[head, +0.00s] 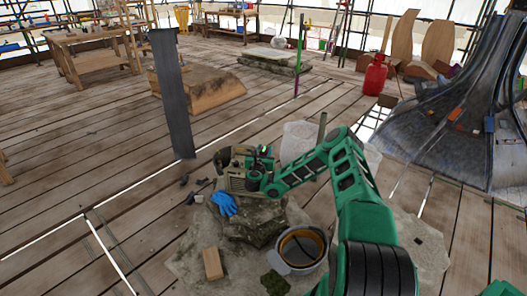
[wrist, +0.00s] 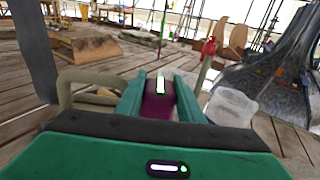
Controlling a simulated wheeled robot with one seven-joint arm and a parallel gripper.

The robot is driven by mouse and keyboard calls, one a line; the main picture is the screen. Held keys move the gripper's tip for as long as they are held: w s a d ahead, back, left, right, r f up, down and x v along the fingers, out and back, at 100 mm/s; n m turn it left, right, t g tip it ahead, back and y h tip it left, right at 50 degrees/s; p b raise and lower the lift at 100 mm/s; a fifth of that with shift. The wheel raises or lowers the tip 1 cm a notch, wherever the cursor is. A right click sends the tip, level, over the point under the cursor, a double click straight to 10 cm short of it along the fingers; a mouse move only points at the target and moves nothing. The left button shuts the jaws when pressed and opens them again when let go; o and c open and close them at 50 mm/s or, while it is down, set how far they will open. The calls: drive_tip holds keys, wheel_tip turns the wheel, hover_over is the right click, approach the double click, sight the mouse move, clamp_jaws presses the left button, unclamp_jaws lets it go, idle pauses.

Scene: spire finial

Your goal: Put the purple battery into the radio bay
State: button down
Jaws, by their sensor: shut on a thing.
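My gripper (wrist: 160,98) is shut on the purple battery (wrist: 158,106), which shows between the two green fingers in the wrist view. In the head view my green arm reaches from the lower right to the radio (head: 238,178), a tan and dark boxy thing on a stone block. The gripper is at the radio's right side there, and the battery is hidden. In the wrist view a tan handle-like frame (wrist: 66,88), probably the radio's, stands left of the fingers. I cannot see the bay or tell whether the battery touches it.
A blue glove (head: 223,203) lies on the stone in front of the radio. A bucket (head: 301,248), a wooden block (head: 212,263) and a clear plastic container (head: 298,140) stand around it. A dark upright post (head: 173,95) rises behind left. The plank floor beyond is mostly open.

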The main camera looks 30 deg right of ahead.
drive_tip(key=shift+f, duration=3)
drive_tip(key=c, duration=1.1)
unclamp_jaws()
drive_tip(key=shift+s+a, duration=0.35)
drive_tip(key=shift+a, duration=0.1)
drive_tip(key=v, duration=0.9)
drive_tip(key=shift+s, duration=0.25)
